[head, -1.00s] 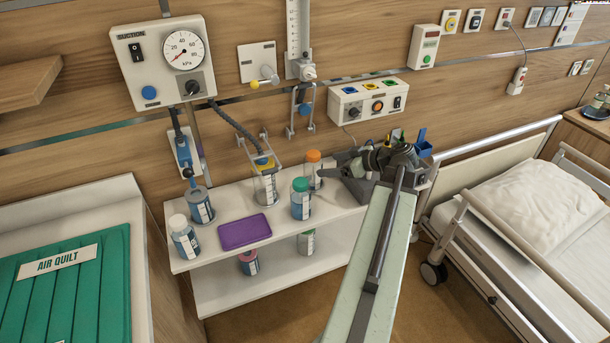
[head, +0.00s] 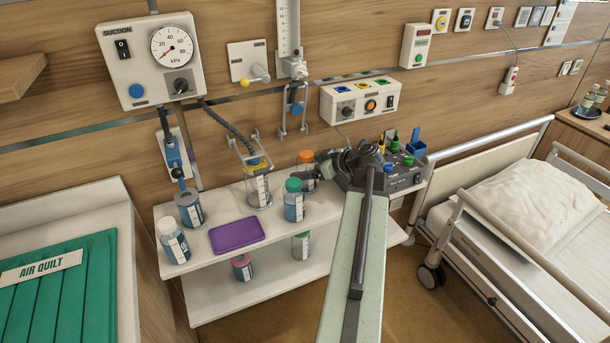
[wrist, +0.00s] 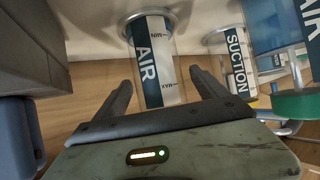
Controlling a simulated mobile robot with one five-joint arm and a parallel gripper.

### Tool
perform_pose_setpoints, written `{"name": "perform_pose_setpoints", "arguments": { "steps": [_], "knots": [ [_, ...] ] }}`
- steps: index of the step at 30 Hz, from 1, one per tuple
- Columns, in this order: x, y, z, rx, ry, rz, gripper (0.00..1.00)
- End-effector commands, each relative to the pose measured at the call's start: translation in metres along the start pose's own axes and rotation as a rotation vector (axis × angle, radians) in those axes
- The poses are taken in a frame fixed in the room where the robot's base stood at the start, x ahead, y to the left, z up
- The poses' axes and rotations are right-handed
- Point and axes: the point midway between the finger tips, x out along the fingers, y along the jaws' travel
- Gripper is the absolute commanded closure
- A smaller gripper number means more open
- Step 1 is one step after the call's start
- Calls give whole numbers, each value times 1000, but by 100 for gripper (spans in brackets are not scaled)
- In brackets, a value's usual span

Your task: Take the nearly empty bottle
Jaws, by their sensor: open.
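An orange-capped bottle (head: 306,172) stands on the upper shelf, behind a green-capped bottle (head: 294,206). My gripper (head: 322,160) is just right of the orange cap in the head view. In the wrist view, upside down, my open gripper (wrist: 160,82) has a clear bottle labelled AIR (wrist: 147,55) between and beyond its fingers. This bottle shows only a thin blue band near its base; its cap is hidden behind my gripper. The green-capped bottle, with much blue liquid, is at the right of the wrist view (wrist: 300,105).
A SUCTION jar (wrist: 237,62) hangs near. Bottles with pink (head: 242,268) and green (head: 301,246) caps stand below. A dock with pens (head: 405,172) is right.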

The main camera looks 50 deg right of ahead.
Motion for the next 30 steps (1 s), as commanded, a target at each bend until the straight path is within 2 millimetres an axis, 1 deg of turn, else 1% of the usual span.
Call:
{"name": "perform_pose_setpoints", "arguments": {
  "steps": [1, 2, 3, 5, 6, 7, 8, 14, 17, 19, 23, 30],
  "knots": [
    [0, 0, 0, 0, 0, 0, 26],
    [0, 0, 0, 0, 0, 0, 34],
    [0, 0, 0, 0, 0, 0, 45],
    [0, 0, 0, 0, 0, 0, 62],
    [0, 0, 0, 0, 0, 0, 73],
    [0, 0, 0, 0, 0, -1, 81],
    [0, 0, 0, 0, 0, -1, 88],
    [0, 0, -1, -1, 0, -1, 88],
    [-2, -1, -5, -1, 0, -1, 88],
    [-6, -1, -11, -1, 0, -1, 88],
    [-16, -1, -31, -1, 0, -2, 88],
    [-41, -1, -77, -1, 0, -2, 88]
  ]
}}
